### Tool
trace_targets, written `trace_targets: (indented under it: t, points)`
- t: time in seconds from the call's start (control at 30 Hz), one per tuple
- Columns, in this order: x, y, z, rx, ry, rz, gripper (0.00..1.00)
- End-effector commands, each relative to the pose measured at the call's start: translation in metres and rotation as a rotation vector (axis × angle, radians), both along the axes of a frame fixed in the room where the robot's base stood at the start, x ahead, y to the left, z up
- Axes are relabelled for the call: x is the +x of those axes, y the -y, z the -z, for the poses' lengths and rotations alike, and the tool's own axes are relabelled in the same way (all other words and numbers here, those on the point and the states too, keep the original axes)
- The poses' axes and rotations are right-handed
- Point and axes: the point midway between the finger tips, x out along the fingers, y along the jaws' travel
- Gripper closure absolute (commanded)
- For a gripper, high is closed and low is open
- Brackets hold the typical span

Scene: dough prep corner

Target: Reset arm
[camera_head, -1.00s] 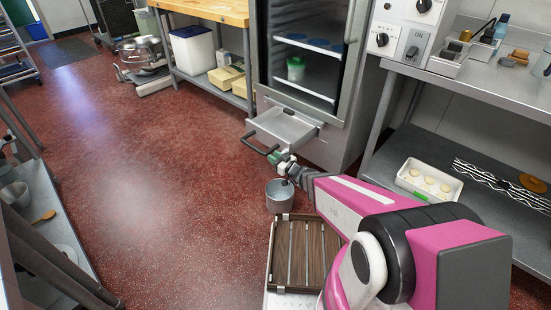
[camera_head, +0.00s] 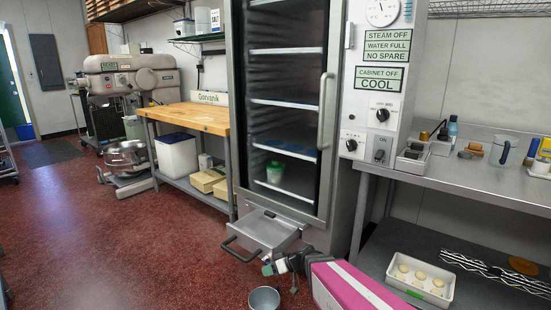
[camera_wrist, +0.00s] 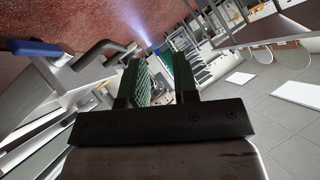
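My gripper (camera_wrist: 160,80) shows in the wrist view with its two green-padded fingers apart and nothing between them. In the head view my gripper (camera_head: 268,266) is low, just in front of the pulled-out metal drawer (camera_head: 272,232) below the cabinet. The drawer's dark handle (camera_head: 243,249) is to the left of the gripper, and a grey handle bar (camera_wrist: 100,50) also shows near the fingers in the wrist view. I cannot tell whether the gripper touches the drawer. The pink arm reaches in from the lower right.
The glass-fronted cabinet (camera_head: 282,120) stands behind the drawer. A metal pot (camera_head: 264,299) is on the floor below the gripper. A steel table (camera_head: 470,178) is at right, with a white tray of dough pieces (camera_head: 420,278) on its lower shelf. Red floor at left is clear.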

Motion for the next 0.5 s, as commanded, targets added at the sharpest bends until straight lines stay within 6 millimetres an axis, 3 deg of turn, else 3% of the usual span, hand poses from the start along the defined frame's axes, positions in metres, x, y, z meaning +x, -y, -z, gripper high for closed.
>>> trace_targets:
  t: [0.27, 0.5]
  points:
    - [-0.028, 0.078, -0.010, -0.359, -0.326, 0.163, 0.72]
    - [-0.044, 0.159, -0.028, -0.678, -0.513, 0.468, 0.72]
